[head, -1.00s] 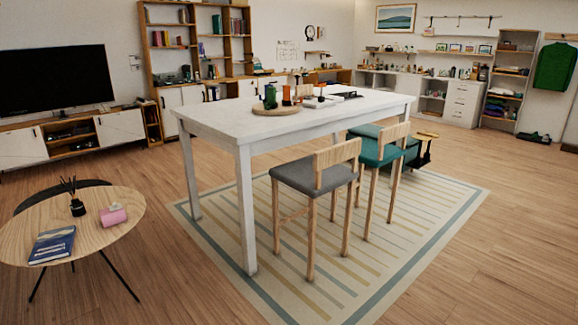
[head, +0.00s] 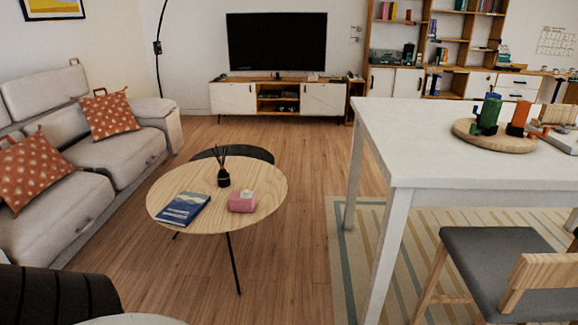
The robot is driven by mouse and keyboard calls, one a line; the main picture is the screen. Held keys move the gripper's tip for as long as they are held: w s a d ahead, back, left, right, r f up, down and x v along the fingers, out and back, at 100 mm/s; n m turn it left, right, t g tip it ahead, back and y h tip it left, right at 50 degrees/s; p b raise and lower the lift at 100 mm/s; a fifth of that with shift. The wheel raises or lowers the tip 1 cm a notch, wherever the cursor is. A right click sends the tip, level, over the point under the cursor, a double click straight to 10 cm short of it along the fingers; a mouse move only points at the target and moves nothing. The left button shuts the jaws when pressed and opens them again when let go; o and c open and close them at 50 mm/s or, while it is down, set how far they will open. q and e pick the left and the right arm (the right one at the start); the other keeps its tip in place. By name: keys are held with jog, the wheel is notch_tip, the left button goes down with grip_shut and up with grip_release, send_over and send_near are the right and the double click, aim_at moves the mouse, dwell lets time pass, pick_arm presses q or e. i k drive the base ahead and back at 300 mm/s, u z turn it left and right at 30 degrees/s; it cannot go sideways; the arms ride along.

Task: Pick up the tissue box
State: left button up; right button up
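A pink tissue box (head: 242,201) with a pale tissue at its top stands on the right part of a round wooden coffee table (head: 178,184) in the head view. A blue book (head: 184,208) lies to its left. A dark reed diffuser (head: 223,176) stands just behind and left of the box. Neither of my grippers shows in the head view.
A light sofa (head: 120,150) with orange cushions (head: 108,115) runs along the left. A tall white table (head: 440,140) and a grey stool (head: 500,258) stand at the right. Bare wooden floor (head: 270,270) lies between coffee table and rug (head: 345,235).

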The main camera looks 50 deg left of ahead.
aim_at(236, 204)
jog(key=u, duration=2.65)
jog(key=i, duration=2.85)
jog(key=z, duration=1.1)
